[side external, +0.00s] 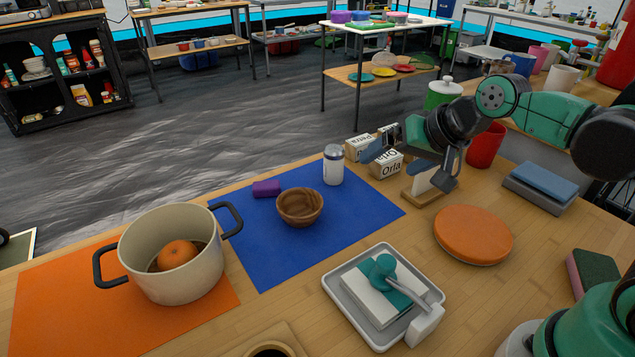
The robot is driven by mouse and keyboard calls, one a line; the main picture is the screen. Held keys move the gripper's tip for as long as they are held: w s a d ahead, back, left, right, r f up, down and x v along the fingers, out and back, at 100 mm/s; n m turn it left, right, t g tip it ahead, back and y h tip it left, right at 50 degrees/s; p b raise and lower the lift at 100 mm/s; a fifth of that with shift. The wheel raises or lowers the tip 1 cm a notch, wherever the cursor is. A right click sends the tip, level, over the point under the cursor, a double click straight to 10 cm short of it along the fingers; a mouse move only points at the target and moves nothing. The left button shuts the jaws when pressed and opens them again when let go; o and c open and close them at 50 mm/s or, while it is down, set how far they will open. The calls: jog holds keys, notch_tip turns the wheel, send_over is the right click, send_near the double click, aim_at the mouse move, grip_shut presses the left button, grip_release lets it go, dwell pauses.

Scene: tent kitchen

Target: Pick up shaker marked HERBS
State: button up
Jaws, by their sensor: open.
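A white shaker (333,168) with a grey cap stands upright on the blue mat (285,257), near its far edge. I cannot read any HERBS marking on it from here. My gripper (412,163) is open and empty. It is to the right of the shaker and apart from it, with its fingers spread above the small lettered boxes and a wooden stand. The gripper partly hides the boxes and the white item on the stand.
A wooden bowl (299,207) and a purple block (266,188) are left of the shaker. A box lettered Orla (390,168) stands between shaker and gripper. A pot (172,262), an orange disc (473,235) and a grey tray (340,293) stand nearer the camera.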

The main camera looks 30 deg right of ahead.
aim_at(342, 155)
jog(key=w+d+f+m+t, duration=0.1)
jog(key=w+f+m, duration=0.2)
jog(key=m, duration=0.6)
jog(key=w+d+f+m+t+y, duration=0.1)
jog(key=w+f+m+t, duration=0.1)
jog(key=w+m, duration=0.5)
jog(key=w+d+f+m+t, duration=0.1)
jog(key=w+f+m, duration=0.3)
jog(key=m, duration=0.7)
jog(key=shift+w+d+m+t+y, duration=0.35)
jog(key=shift+w+d, duration=0.2)
jog(key=shift+w, duration=0.25)
jog(key=shift+x, duration=2.8)
grip_shut()
